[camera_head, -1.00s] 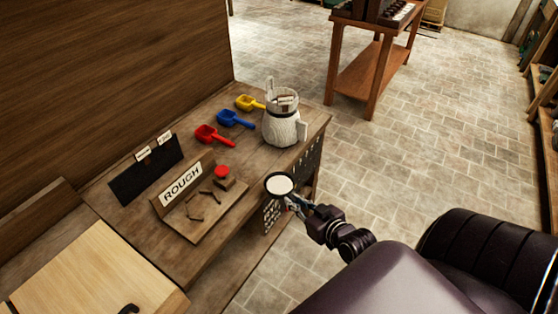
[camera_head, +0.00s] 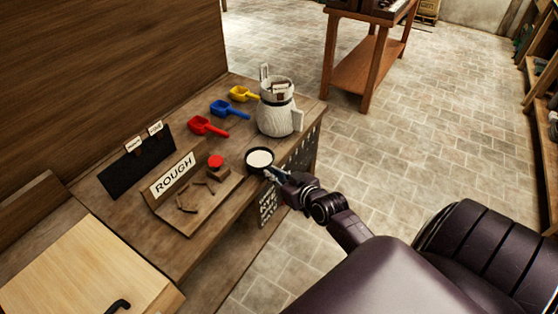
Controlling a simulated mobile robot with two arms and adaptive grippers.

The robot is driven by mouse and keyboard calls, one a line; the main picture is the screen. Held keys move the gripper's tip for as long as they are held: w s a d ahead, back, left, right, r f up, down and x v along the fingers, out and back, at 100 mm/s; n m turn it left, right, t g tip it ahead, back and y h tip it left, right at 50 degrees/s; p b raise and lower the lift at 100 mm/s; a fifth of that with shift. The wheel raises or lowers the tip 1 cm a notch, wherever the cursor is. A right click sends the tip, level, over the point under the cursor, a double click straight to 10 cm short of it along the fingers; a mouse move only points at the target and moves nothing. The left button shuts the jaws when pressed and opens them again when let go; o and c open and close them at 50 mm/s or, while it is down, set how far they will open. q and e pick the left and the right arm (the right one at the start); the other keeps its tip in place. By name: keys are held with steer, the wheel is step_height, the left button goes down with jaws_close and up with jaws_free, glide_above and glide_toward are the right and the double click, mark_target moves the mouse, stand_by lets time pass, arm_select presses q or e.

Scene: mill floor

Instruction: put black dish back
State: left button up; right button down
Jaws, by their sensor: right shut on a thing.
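The black dish (camera_head: 249,167) is small and round with a dark rim, and it holds something white (camera_head: 260,158). It is at the front right edge of the wooden workbench (camera_head: 205,247). My right gripper (camera_head: 270,173) reaches in from the lower right and is shut on the near right side of the dish. Its fingertips are small and partly hidden at the rim. I cannot tell whether the dish touches the bench top. My left gripper is not in view.
A white grinder-like vessel (camera_head: 277,117) stands at the bench's far right corner. Yellow (camera_head: 243,94), blue (camera_head: 229,110) and red (camera_head: 206,126) scoops lie beside it. A wooden stand marked ROUGH (camera_head: 174,173) and a red button (camera_head: 216,161) are left of the dish. Floor is open on the right.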

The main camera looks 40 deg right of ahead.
mark_target(262, 166)
steer(key=w+b, duration=0.1)
steer(key=w, duration=0.1)
steer(key=w+b, duration=0.1)
steer(key=w, duration=0.1)
steer(key=w+b, duration=0.1)
steer(key=w, duration=0.1)
steer(key=shift+w+d+f+b, duration=0.15)
steer(key=shift+w+f+b, duration=0.15)
steer(key=shift+w+f, duration=0.1)
steer(key=shift+f+b, duration=0.4)
steer(key=shift+f, duration=0.3)
steer(key=c, duration=1.9)
jaws_free()
steer(key=shift+f, duration=0.1)
steer(key=shift+s, duration=0.1)
